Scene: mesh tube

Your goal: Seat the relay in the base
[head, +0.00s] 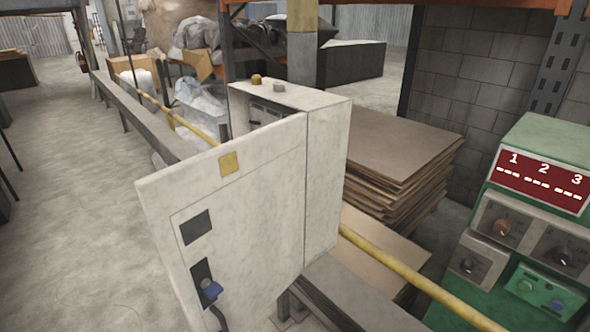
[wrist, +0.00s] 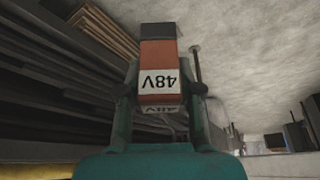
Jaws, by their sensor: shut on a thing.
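The relay (wrist: 158,52) is an orange-brown block with a dark end and a white label reading "48V", upside down in the wrist view. My gripper (wrist: 162,84) is shut on it, with one finger on each side of the block. My gripper and the relay do not show in the head view. A pale grey cabinet (head: 328,175) stands in the middle of the head view with its door (head: 240,215) swung open toward me. The door hides most of the inside, and I cannot make out the base.
A yellow rail (head: 400,270) runs behind the cabinet. Stacked brown sheets (head: 405,150) lie behind it. A green panel (head: 530,240) with a red display and several knobs stands at the right. Open floor (head: 75,200) lies at the left.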

